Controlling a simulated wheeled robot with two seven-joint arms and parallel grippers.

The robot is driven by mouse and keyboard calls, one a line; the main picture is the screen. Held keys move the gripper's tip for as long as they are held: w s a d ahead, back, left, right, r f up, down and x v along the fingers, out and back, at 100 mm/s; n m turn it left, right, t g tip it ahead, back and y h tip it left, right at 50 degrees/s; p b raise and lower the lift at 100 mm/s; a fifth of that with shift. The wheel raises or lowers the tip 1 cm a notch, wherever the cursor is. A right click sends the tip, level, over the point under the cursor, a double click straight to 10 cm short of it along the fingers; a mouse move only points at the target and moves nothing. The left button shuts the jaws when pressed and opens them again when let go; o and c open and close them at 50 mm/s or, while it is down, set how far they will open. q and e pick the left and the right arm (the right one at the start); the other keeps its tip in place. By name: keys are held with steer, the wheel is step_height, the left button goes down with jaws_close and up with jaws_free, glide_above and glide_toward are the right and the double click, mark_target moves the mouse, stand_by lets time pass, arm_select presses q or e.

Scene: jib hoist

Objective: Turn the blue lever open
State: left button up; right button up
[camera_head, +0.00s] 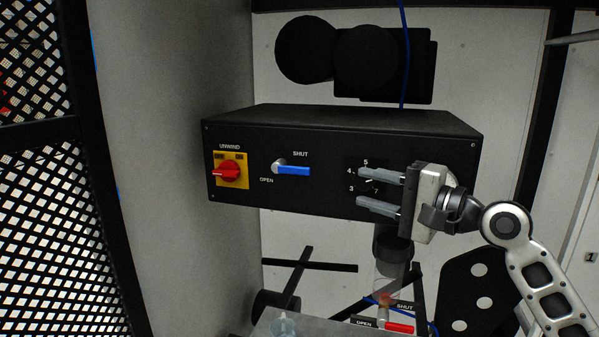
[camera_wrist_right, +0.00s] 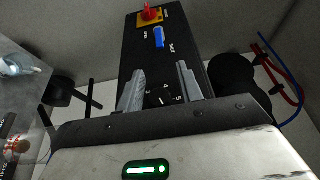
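The blue lever (camera_head: 293,170) is on the front of a black control box (camera_head: 330,192). It lies nearly level, its blue handle pointing right from a pale pivot. The word SHUT is above it and OPEN is below left. It also shows in the right wrist view (camera_wrist_right: 158,37), beyond my fingertips. My right gripper (camera_head: 360,188) is open and empty, to the right of the lever and apart from it. Its fingers are in front of a numbered dial (camera_head: 369,183), partly hiding it; the dial also shows between the fingers in the right wrist view. My left gripper is not in view.
A red rotary switch (camera_head: 229,171) on a yellow plate, marked UNWIND, is left of the lever. Below the box, a red lever (camera_head: 399,328) has its own SHUT and OPEN labels. A mesh panel (camera_head: 50,210) stands at the left. The space before the blue lever is clear.

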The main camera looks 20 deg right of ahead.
mark_target(304, 173)
steer(key=p+x, duration=0.2)
steer(key=x, duration=1.3)
steer(key=shift+w+a+p, duration=0.25)
steer(key=shift+p, duration=0.1)
jaws_close()
